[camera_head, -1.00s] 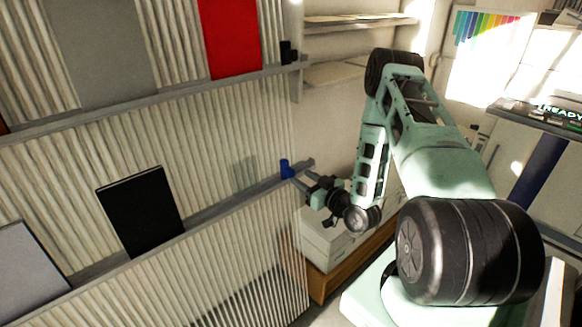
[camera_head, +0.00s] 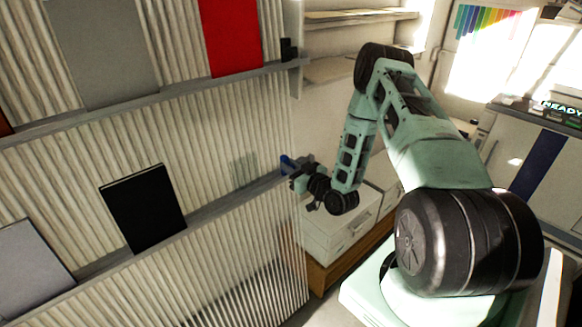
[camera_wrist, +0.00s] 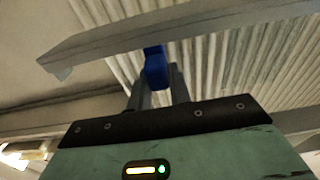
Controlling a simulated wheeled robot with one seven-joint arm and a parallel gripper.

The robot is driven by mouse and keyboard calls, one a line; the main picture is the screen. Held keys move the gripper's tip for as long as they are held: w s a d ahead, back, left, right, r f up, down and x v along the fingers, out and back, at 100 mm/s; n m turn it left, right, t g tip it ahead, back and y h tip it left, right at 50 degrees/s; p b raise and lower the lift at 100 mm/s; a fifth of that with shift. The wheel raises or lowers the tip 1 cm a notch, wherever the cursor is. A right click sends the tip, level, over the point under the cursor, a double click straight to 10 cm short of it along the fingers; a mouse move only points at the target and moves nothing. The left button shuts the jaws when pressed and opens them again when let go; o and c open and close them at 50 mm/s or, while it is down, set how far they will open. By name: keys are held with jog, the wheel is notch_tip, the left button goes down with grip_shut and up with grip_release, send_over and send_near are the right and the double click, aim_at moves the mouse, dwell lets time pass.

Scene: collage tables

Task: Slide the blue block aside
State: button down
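The blue block (camera_head: 285,162) stands at the right end of the middle ledge (camera_head: 232,194) on the ribbed wall. My gripper (camera_head: 293,168) is at the block, reaching it from the right, and partly hides it. In the wrist view the blue block (camera_wrist: 155,66) shows between the tips of the two dark fingers of my gripper (camera_wrist: 158,84), which are spaced apart about the block's width. I cannot tell whether they press on it or only stand around it.
A black panel (camera_head: 144,208) leans on the same ledge further left. A red panel (camera_head: 231,38) and a grey panel (camera_head: 103,50) stand on the upper ledge. The ledge between the black panel and the block is clear. A white drawer cabinet (camera_head: 338,227) stands below my arm.

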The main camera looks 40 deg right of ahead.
jog(key=d+b, duration=0.4)
jog(key=d, duration=0.7)
jog(key=c, duration=1.3)
grip_release()
jog(key=shift+d, duration=0.15)
jog(key=s+b, duration=0.4)
jog(key=s, duration=1.3)
jog(key=shift+s, duration=0.25)
